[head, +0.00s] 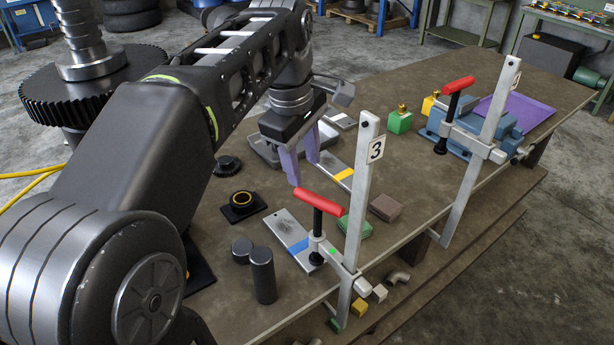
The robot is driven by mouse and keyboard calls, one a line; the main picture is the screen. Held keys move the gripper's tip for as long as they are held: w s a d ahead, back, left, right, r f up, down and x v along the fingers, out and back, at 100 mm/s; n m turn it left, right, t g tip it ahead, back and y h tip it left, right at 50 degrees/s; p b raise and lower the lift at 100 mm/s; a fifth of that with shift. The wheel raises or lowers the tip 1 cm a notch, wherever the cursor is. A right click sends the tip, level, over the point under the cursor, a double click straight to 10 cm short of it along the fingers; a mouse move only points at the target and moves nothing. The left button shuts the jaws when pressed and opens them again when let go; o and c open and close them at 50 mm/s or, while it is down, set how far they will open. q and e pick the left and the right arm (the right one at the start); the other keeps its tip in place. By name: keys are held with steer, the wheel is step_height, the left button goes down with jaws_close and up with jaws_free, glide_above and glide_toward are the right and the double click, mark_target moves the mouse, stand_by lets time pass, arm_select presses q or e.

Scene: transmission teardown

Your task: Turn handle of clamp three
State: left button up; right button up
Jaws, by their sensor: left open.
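Clamp three (355,220) stands at the table's near right edge, its upright steel bar carrying a white tag with a 3. Its red T-handle (320,203) sits on top of a black screw left of the bar. My left gripper (302,170) has two purple fingers spread apart, pointing down, empty. It hangs above and slightly behind the red handle, close to it in the picture but seemingly not touching. My right gripper is not in the view.
A second clamp (480,160) with a red handle stands farther right by a blue vise (470,130). Black cylinders (263,275), a metal plate with blue band (287,230), green pads (357,228) and a brown block (384,207) lie around clamp three on the brown table (420,190).

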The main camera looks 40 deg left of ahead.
mark_target(309, 194)
arm_select(q)
steer(key=shift+s+d, duration=0.1)
steer(key=shift+s, duration=0.05)
steer(key=shift+w+f, duration=0.25)
steer(key=shift+f, duration=1.05)
steer(key=shift+w+f, duration=0.3)
steer(key=shift+f, duration=0.95)
steer(key=shift+w+f, duration=0.25)
steer(key=shift+f, duration=1.05)
steer(key=shift+c, duration=0.2)
jaws_close()
